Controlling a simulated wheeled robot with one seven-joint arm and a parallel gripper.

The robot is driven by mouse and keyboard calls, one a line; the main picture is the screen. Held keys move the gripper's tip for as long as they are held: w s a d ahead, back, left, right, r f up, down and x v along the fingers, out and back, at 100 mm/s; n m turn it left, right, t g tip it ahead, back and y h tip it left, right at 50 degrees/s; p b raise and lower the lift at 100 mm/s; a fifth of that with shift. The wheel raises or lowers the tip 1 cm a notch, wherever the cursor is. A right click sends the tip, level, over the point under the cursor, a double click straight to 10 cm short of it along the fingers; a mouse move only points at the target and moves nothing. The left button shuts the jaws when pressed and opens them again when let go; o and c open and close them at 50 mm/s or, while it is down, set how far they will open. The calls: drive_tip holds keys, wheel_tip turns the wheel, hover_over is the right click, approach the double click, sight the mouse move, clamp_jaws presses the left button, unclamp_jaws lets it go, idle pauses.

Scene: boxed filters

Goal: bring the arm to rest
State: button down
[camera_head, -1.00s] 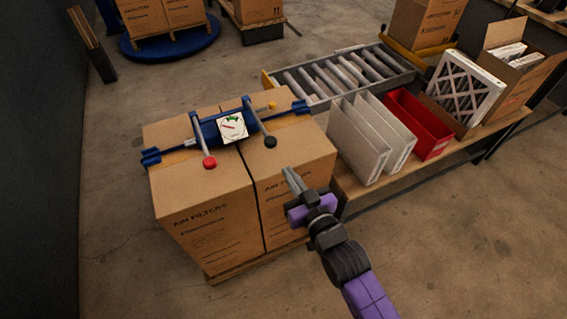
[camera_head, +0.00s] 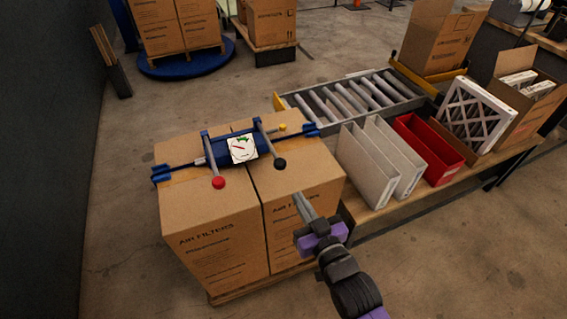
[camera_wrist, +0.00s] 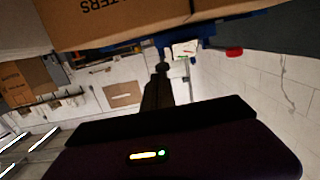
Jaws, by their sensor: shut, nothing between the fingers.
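My gripper (camera_head: 303,205) is shut and empty in the head view. Its narrow fingers point up and left, in front of the right-hand air filter box (camera_head: 300,190). I cannot tell whether they touch the box. My purple and dark arm runs from the gripper down to the bottom edge. In the wrist view the closed dark fingers (camera_wrist: 160,80) reach up from the gripper body, and part of a carton (camera_wrist: 130,18) shows along the top.
A blue tool with levers and a gauge (camera_head: 243,149) lies across two cartons. A roller conveyor (camera_head: 350,98) stands behind. Floor is open at lower right.

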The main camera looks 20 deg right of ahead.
drive_tip(key=s+r, duration=0.2)
drive_tip(key=s, duration=0.9)
drive_tip(key=s+r+g, duration=0.1)
drive_tip(key=s+r, duration=0.2)
drive_tip(key=s, duration=0.8)
drive_tip(key=s+r+g, duration=0.1)
drive_tip(key=s+r, duration=0.1)
drive_tip(key=s, duration=0.9)
drive_tip(key=shift+s+r, duration=0.35)
